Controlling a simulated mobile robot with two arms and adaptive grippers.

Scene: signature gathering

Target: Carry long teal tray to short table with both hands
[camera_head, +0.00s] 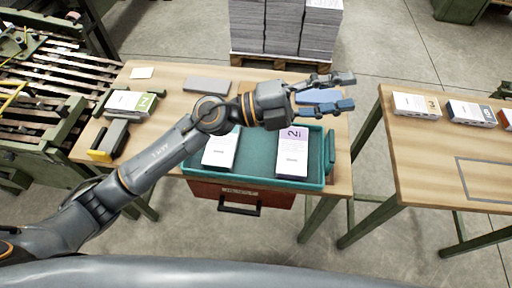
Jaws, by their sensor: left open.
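The long teal tray (255,174) lies on the near edge of a wooden table (170,78), with an upright handle (330,152) at its right end. Inside it lie a white booklet (219,152) on the left and a booklet with a purple band marked 2 (292,158) on the right. My left arm crosses above the tray and hides its back left part. My left gripper (345,92) is open and empty above the back right of the table, apart from the tray. My right gripper is not in view. A second wooden table (420,160) stands at the right.
Booklets (416,105) line the right table's back. A floor gap separates the tables. A paper pallet (285,30) stands behind; a roller conveyor (50,75) is left.

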